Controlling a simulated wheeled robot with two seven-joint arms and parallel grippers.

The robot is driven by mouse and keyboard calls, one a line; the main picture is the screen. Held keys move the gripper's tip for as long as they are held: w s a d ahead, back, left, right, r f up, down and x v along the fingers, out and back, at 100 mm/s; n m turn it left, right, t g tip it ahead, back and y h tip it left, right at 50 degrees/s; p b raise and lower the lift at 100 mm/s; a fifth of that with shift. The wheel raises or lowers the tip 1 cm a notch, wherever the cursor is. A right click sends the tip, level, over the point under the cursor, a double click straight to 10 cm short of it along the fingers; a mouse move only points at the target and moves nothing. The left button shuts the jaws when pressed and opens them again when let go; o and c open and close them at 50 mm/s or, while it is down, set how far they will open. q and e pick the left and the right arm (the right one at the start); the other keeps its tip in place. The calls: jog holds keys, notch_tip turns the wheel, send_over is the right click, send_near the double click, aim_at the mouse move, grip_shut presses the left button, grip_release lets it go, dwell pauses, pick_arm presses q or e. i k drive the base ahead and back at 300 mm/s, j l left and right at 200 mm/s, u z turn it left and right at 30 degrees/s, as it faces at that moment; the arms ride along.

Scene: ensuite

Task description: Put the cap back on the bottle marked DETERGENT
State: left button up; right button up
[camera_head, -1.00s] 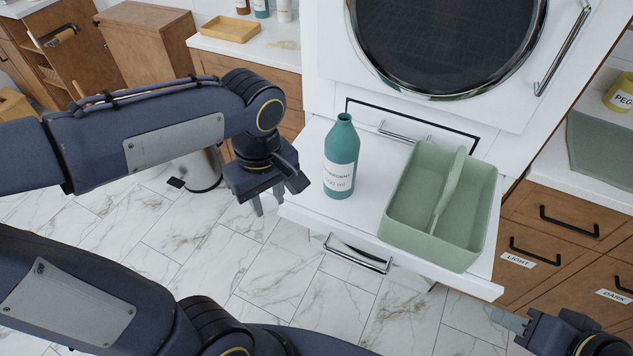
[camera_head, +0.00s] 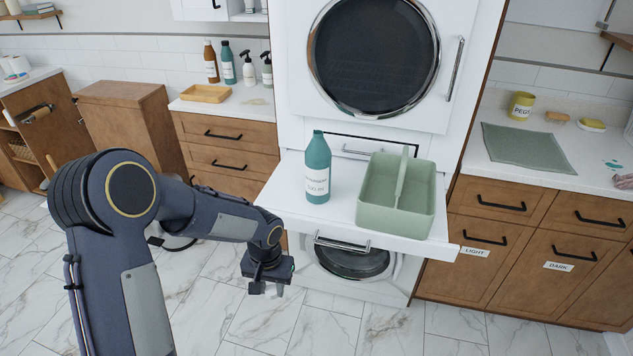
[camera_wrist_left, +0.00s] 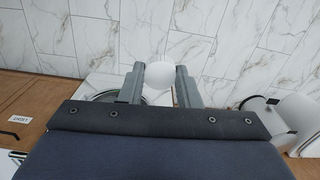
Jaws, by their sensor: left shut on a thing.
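The teal bottle (camera_head: 317,170) with a white label, its text too small to read surely, stands upright on the white pull-out shelf (camera_head: 285,197). Its neck shows no cap. My left gripper (camera_head: 268,288) is in front of the shelf's left part, lower than the bottle and apart from it. In the left wrist view my left gripper (camera_wrist_left: 159,88) is shut on a pale, round piece that looks like the cap (camera_wrist_left: 158,75). In the head view the fingers' hold is too small to make out. My right gripper is out of view.
A green divided caddy (camera_head: 396,220) stands right of the bottle on the shelf. The dryer (camera_head: 375,55) is above, and a handle (camera_head: 342,244) sticks out below the shelf front. More bottles (camera_head: 229,65) stand on the back left counter. The marble floor in front is clear.

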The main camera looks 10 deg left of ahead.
aim_at(318, 153)
jog(key=j+z, duration=0.45)
jog(key=j, duration=0.9)
jog(key=i+j+z, duration=0.15)
jog(key=j, duration=0.3)
jog(key=j+z, duration=0.15)
jog(key=j, duration=0.3)
jog(key=i, duration=0.05)
